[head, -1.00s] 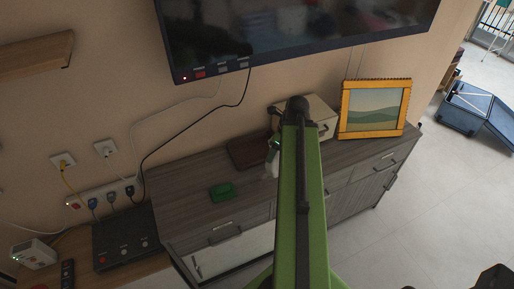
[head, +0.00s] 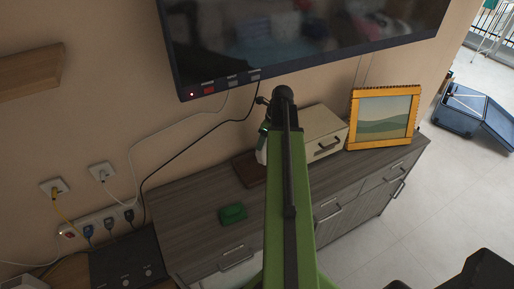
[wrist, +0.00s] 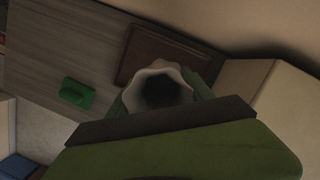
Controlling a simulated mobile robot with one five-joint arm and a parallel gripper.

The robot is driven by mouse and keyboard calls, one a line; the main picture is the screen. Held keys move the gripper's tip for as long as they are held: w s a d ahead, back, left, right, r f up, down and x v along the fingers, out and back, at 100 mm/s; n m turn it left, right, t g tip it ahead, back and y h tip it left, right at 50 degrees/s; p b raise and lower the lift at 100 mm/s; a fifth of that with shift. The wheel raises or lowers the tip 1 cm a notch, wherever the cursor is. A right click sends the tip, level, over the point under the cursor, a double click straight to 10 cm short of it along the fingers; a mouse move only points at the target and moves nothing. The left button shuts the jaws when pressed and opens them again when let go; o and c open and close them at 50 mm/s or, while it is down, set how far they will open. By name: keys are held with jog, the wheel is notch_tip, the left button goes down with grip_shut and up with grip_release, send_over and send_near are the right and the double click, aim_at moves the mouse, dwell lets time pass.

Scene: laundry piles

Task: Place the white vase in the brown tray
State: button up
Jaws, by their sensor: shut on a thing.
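The white vase (wrist: 134,78) shows in the wrist view with its wavy rim and dark opening facing the camera. My gripper (wrist: 160,92) is shut on it, with a green finger on each side. In the head view a strip of the vase (head: 261,152) shows left of my arm, and my gripper (head: 265,128) is mostly hidden behind the arm. The brown tray (head: 247,171) lies on the grey cabinet, partly behind my arm. In the wrist view the tray (wrist: 128,59) is behind the vase, partly covered by it. The vase's base is hidden, so contact with the tray cannot be told.
A beige box with a handle (head: 322,134) stands right of my arm, beside a yellow picture frame (head: 353,118). A green object (head: 232,213) lies on the cabinet top (head: 190,216). A television (head: 310,45) hangs above. The cabinet's left part is clear.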

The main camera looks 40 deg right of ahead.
jog(key=shift+a+f, duration=0.35)
jog(key=shift+f, duration=0.15)
jog(key=shift+a+r, duration=0.1)
jog(key=shift+w+f+b, duration=0.25)
jog(key=shift+f+b, duration=0.05)
notch_tip(320, 180, down, 4)
jog(key=b, duration=0.3)
jog(key=shift+r+b, duration=0.15)
jog(key=shift+b, duration=0.25)
jog(key=shift+w+a+r, duration=0.15)
jog(key=shift+w, duration=0.15)
jog(key=shift+s, duration=0.15)
jog(key=o, duration=1.8)
